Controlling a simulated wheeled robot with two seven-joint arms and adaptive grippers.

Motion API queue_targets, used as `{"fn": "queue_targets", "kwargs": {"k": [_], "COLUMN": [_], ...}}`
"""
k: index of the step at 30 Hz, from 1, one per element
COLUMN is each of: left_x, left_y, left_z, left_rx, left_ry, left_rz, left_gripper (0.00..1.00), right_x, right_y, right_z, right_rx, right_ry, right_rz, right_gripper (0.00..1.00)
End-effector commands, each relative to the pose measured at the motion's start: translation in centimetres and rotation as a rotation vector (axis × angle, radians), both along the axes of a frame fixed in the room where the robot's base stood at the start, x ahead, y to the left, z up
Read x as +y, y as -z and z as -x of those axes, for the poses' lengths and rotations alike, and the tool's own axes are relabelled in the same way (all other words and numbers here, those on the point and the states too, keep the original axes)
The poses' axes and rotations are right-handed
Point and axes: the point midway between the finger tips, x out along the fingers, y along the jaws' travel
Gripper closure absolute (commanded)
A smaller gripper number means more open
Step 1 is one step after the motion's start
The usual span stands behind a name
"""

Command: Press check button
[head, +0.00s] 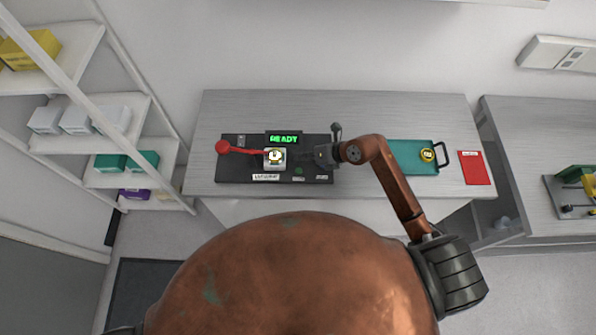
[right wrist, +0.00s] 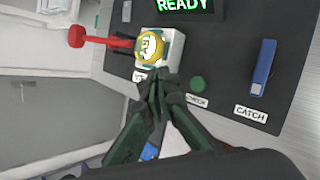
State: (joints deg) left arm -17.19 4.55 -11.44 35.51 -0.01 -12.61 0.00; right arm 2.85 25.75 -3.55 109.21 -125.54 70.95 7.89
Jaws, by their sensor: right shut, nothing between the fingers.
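The check button is a round green button (right wrist: 197,83) on the black base plate (right wrist: 225,40), with a CHECK label (right wrist: 196,100) beside it. In the head view the button (head: 299,171) is small, near the base's front. My right gripper (right wrist: 158,78) is shut and empty. Its fingertips overlap the near edge of the white block (right wrist: 174,50), left of the button in the wrist view; I cannot tell their height above it. In the head view the right gripper (head: 308,156) reaches over the base from the right. My left gripper is out of view.
A display (head: 284,139) reads READY. A red lever (head: 240,150) extends left from the white block, which carries a yellow disc (right wrist: 150,47). A blue catch (right wrist: 263,67) sits right of the button. A teal tray (head: 405,160) and red booklet (head: 474,167) lie farther right.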

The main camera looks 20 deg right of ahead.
Motion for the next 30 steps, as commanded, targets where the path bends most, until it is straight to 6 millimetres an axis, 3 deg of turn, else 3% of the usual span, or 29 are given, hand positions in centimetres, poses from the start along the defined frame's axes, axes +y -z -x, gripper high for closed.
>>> {"fn": "queue_targets", "kwargs": {"k": [6,13,30], "left_x": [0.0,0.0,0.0], "left_y": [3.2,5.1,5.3], "left_z": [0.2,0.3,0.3], "left_rx": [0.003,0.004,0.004], "left_ry": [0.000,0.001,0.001], "left_rz": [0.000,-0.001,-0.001], "left_gripper": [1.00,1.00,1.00], "right_x": [0.0,0.0,0.0], "right_y": [3.6,6.3,6.7], "right_z": [0.0,0.0,0.0], "right_rx": [0.000,0.002,-0.001], "right_ry": [0.001,0.000,0.001], "right_rz": [-0.002,0.001,0.000], "right_gripper": [1.00,1.00,1.00]}}
